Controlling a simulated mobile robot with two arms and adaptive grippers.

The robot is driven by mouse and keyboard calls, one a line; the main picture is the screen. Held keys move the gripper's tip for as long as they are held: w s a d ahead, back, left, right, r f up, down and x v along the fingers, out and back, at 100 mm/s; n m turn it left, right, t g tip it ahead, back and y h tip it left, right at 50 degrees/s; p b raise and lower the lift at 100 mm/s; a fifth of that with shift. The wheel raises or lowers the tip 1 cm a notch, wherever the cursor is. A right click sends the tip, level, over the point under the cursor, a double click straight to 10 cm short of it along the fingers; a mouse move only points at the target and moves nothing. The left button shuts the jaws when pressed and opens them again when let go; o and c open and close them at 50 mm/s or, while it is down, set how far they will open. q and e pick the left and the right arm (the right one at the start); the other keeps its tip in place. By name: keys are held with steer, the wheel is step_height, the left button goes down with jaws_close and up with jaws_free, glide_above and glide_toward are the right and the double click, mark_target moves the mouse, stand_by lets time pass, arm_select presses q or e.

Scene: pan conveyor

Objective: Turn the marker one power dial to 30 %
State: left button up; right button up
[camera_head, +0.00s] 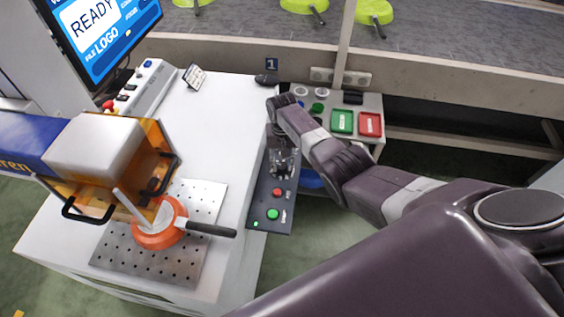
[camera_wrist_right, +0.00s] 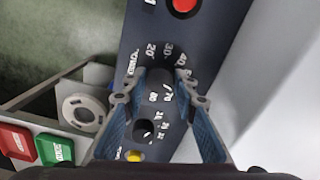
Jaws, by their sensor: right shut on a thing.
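The power dial (camera_wrist_right: 158,76) is a dark knob on the dark control panel (camera_wrist_right: 205,30), seen in the right wrist view. White numbers ring it; 20, 30 and 40 show along its far side. My right gripper (camera_wrist_right: 160,88) is shut on the dial, with one finger on each side. Where the dial's pointer stands is not clear. In the head view my right gripper (camera_head: 284,160) is over the upper part of the panel (camera_head: 258,200) and hides the dial there. My left gripper is not in view.
A red button (camera_head: 278,192) and a green button (camera_head: 272,214) sit on the panel's near part. An orange pan (camera_head: 160,236) lies under the marking machine (camera_head: 95,150) at left. Green and red boxes (camera_head: 342,122) stand beyond my right arm.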

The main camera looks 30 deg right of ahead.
steer(key=n, duration=0.5)
steer(key=shift+n, duration=0.3)
steer(key=n, duration=0.5)
steer(key=shift+n+p, duration=0.3)
steer(key=n, duration=1)
steer(key=shift+b, duration=0.35)
steer(key=shift+n, duration=0.3)
steer(key=o, duration=1.2)
steer(key=shift+c, duration=0.2)
steer(key=shift+r, duration=0.1)
